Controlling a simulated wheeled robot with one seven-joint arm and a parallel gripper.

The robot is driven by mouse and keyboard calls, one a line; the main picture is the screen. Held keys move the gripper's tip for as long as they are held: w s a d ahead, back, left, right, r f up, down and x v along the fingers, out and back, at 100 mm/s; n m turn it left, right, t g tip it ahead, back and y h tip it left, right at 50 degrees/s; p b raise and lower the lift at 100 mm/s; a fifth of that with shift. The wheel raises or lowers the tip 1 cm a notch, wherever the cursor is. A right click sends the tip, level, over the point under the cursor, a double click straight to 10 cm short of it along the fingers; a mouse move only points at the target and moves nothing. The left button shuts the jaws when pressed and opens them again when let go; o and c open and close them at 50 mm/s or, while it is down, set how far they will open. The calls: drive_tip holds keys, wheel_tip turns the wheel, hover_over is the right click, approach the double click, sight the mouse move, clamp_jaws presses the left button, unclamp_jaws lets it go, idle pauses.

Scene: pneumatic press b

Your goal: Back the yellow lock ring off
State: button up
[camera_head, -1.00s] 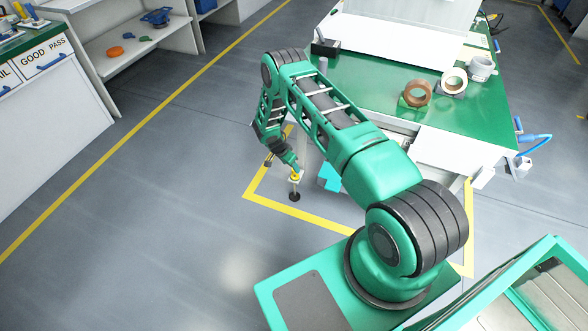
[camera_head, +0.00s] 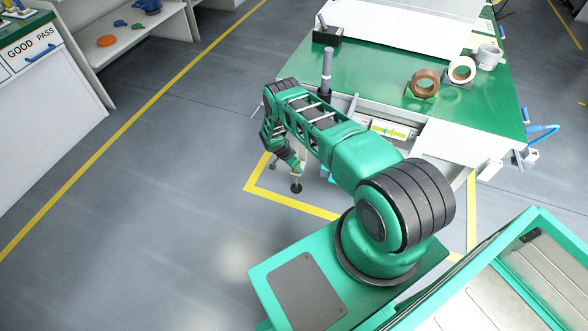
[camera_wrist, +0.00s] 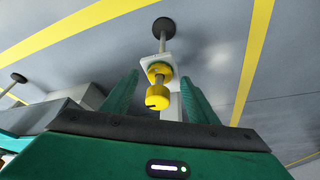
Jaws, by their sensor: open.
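In the wrist view a yellow ring (camera_wrist: 160,70) sits against a white bracket plate (camera_wrist: 150,59). A yellow knob (camera_wrist: 158,102) with a dark slot stands on a narrower yellow neck, nearer the camera. Beyond the plate a grey stem runs to a round dark foot (camera_wrist: 163,25) on the floor. My gripper (camera_wrist: 159,78) is open, with one green finger on each side of the yellow parts and gaps visible. In the head view my gripper (camera_head: 299,165) is above the foot (camera_head: 296,188), and it mostly hides the yellow parts.
The green-topped bench (camera_head: 375,68) stands behind and right of my arm, with tape rolls (camera_head: 424,84) on it. A grey upright cylinder (camera_head: 327,68) stands at its near-left edge. Another foot (camera_wrist: 18,78) shows at left in the wrist view. The floor to the left is clear.

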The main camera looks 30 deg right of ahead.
drive_tip(key=shift+x, duration=1.2)
drive_tip(key=c, duration=1.1)
drive_tip(key=shift+a, duration=0.2)
drive_tip(key=shift+d, duration=0.1)
drive_tip(key=shift+n, duration=0.3)
